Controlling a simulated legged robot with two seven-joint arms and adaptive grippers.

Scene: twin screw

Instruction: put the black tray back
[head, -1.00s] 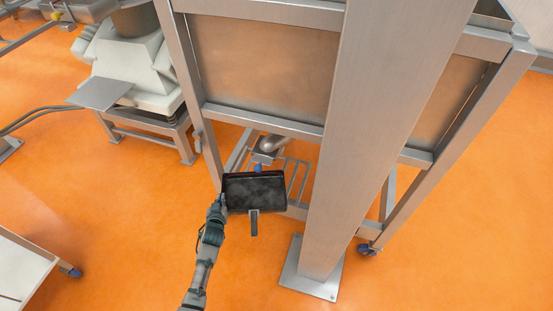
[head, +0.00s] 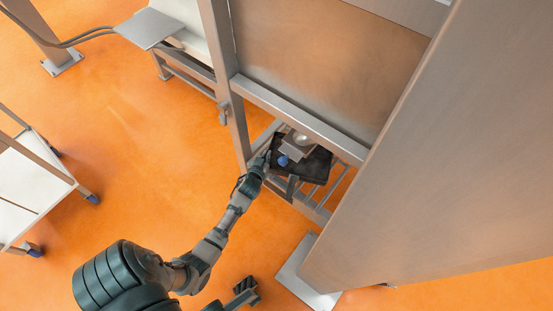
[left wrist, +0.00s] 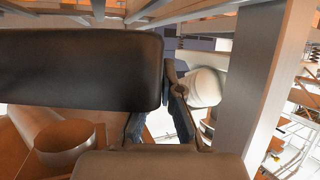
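The black tray (head: 306,165) is at the lower frame of the steel stand in the head view, under a metal outlet with a blue part (head: 283,161). The outlet hides part of the tray. I cannot tell whether the tray rests on the rails below. My left gripper (head: 264,165) is shut on the tray's left edge. In the left wrist view, a broad dark panel that looks like the tray (left wrist: 80,70) fills the upper left. My right gripper (head: 247,290) is near the bottom of the head view, empty, its fingers apart, away from the tray.
The steel stand's upright (head: 225,85) is close to my left arm. A wide steel column (head: 410,170) with a floor plate (head: 305,280) fills the right. A white cart (head: 25,190) stands at left. Orange floor (head: 150,150) between is clear.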

